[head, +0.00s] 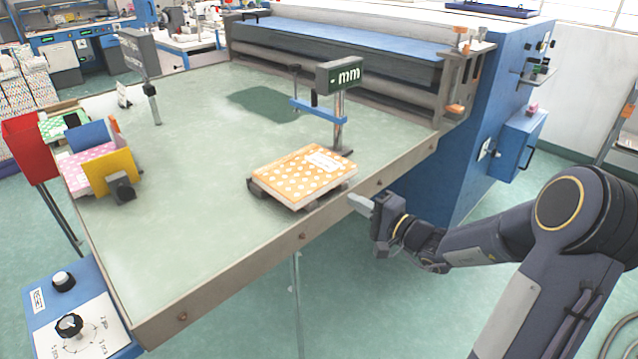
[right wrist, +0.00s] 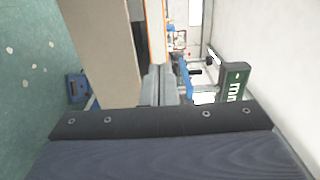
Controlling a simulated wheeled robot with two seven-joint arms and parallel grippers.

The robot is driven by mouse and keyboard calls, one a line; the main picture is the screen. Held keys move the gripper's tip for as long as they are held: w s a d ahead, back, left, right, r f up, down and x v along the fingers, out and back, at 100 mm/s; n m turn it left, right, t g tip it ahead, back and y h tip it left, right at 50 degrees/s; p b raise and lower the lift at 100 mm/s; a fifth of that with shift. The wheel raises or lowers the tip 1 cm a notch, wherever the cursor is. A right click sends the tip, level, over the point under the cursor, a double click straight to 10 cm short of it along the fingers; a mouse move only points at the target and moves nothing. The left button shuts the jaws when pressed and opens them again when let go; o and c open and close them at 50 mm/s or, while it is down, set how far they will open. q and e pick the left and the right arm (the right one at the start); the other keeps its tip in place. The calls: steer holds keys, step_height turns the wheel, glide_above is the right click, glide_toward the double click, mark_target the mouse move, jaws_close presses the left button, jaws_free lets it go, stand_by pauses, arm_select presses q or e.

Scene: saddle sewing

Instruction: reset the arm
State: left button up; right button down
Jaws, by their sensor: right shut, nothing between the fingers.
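My right gripper (head: 360,204) is just off the front edge of the work table, with its fingers pointing left toward the table. Its fingers are closed together and empty; they also show in the right wrist view (right wrist: 158,84). An orange booklet with white dots (head: 303,176) lies on a low support near the front edge of the table (head: 200,230), a little left of my right gripper and apart from it. My left gripper is not in the head view.
A post with a "mm" display (head: 339,75) stands behind the booklet. A blue machine with rollers (head: 360,45) is at the back. A knob box (head: 75,315) is at the lower left. The table's middle is clear.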

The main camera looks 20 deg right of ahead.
stand_by(0.3)
steer(key=s+a+r+n+g+y+p, duration=0.1)
steer(key=s+a+r+n+g+y, duration=0.35)
steer(key=s+a+n+g, duration=0.65)
steer(key=s+f+h, duration=0.2)
steer(key=s+h, duration=0.2)
steer(key=s, duration=0.5)
steer(key=s+f+h, duration=0.2)
steer(key=s+h, duration=0.1)
steer(key=s, duration=0.6)
steer(key=shift+a+f+n+h+p, duration=0.3)
steer(key=shift+a+h+p, duration=0.05)
steer(key=shift+p, duration=0.1)
